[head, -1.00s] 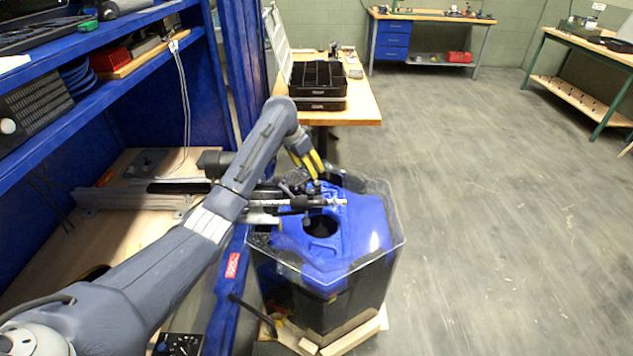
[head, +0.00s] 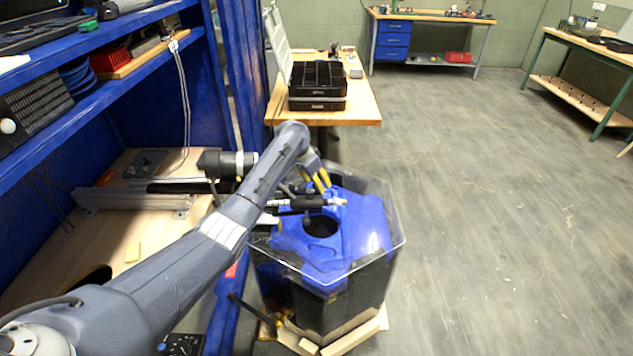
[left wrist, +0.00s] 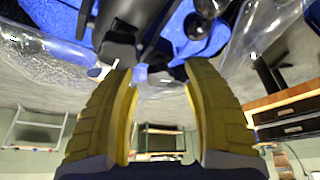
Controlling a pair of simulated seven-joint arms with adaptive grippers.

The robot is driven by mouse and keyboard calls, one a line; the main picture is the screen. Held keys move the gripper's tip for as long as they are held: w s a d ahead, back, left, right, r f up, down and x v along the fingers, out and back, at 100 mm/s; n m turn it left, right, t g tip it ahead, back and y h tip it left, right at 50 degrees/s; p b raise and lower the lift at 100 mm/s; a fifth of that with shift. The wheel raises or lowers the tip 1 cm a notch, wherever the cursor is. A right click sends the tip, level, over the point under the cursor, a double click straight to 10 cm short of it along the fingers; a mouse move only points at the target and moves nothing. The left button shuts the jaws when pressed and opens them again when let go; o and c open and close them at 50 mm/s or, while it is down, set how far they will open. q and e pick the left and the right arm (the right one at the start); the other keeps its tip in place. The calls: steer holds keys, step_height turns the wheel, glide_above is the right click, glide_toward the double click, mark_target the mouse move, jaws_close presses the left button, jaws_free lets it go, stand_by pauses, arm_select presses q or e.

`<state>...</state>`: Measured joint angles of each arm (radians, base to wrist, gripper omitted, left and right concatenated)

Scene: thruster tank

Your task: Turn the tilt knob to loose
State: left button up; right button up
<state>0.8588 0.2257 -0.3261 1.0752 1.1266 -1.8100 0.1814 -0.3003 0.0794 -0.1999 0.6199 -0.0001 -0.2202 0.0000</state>
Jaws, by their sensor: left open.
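The clear-walled tank (head: 393,240) stands on the floor, with a blue body (head: 362,222) inside it. A black and silver rod fixture (head: 308,203) lies across its top. My left gripper (head: 322,183), with yellow fingers, is at the tank's far side, just behind the fixture. In the left wrist view my left gripper (left wrist: 160,80) is open, with a gap between its fingertips. A dark bracket (left wrist: 122,42) reaches down near the left fingertip; contact is unclear. I cannot tell which part is the tilt knob.
A blue shelf bench (head: 120,190) stands to the left. A wooden table (head: 366,108) with black trays (head: 317,88) is behind the tank. Wood blocks (head: 350,334) lie at the tank's base. The floor to the right is clear.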

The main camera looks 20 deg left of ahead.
arm_select(q)
jaws_close()
steer(key=shift+r, duration=0.1)
steer(key=shift+r, duration=0.1)
stand_by(0.4)
